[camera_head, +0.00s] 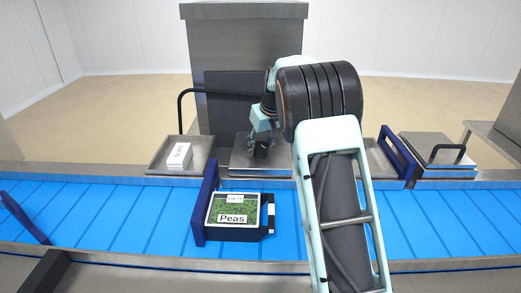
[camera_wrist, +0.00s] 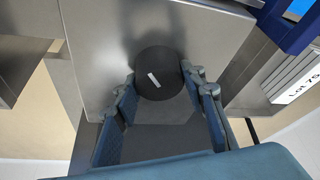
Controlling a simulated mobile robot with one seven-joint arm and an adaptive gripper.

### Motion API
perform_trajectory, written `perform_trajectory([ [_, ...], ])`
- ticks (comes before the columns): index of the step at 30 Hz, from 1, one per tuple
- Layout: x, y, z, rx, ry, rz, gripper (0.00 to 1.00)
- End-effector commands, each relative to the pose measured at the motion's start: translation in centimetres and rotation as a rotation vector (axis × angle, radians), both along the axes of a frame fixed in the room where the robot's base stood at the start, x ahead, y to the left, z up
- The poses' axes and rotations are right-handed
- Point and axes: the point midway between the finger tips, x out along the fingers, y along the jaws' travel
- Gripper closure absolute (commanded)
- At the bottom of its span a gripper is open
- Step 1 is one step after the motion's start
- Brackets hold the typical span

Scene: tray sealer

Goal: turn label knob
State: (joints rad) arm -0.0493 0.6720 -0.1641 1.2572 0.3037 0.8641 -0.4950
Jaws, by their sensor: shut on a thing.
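The label knob (camera_wrist: 158,75) is a round dark knob with a white pointer mark, seen on a grey metal housing (camera_wrist: 105,40) in the wrist view. The pointer mark lies tilted. My gripper (camera_wrist: 165,92) has one finger on each side of the knob and is shut on it. In the head view my gripper (camera_head: 261,148) reaches down to the top of a metal box (camera_head: 243,168) in front of the tall grey machine (camera_head: 247,40). The knob cannot be made out there.
A blue conveyor (camera_head: 120,215) runs across the front. On it a black tray of peas (camera_head: 238,233) with a lot label stands beside a blue upright plate (camera_head: 205,200). A metal tray (camera_head: 163,163) with a white label stack (camera_head: 179,155) is at left. A black handle (camera_head: 181,108) juts out nearby.

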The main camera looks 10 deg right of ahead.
Motion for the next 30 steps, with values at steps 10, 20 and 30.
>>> perform_trajectory([
  [10,0.15,-0.18,0.24,0.002,-0.003,0.324,0.86],
  [20,0.17,-0.14,0.33,0.001,-0.003,0.600,0.86],
  [30,0.14,-0.13,0.18,-0.001,-0.001,0.765,0.86],
])
